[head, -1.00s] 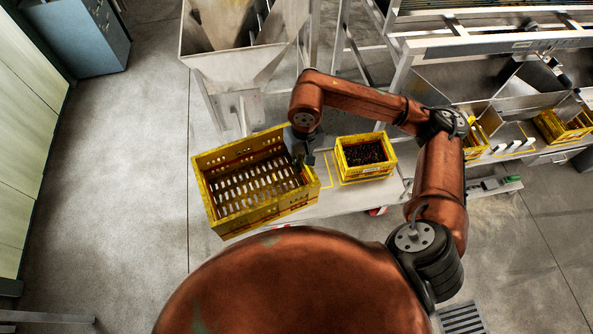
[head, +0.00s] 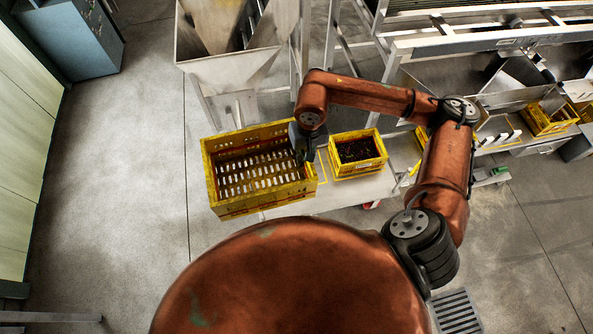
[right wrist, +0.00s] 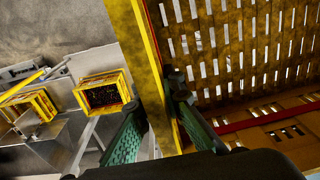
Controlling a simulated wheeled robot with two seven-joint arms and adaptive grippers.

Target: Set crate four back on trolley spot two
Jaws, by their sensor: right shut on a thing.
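A large, empty yellow crate (head: 262,200) with a slotted floor is at the left end of the pale trolley top (head: 335,193). My right gripper (head: 306,152) is shut on the crate's right wall. In the right wrist view one finger of the gripper (right wrist: 157,118) is on each side of the crate's wall (right wrist: 150,65). I cannot tell whether the crate's bottom touches the trolley. No number shows clearly on the crate. A yellow outlined spot (head: 322,168) shows partly between the large crate and a small crate. My left gripper is not in view.
The small yellow crate (head: 358,174) of dark fruit stands close to the right of my right gripper. A steel hopper (head: 235,75) and frame stand behind. More yellow crates (head: 545,123) are at the far right. The floor at left is clear.

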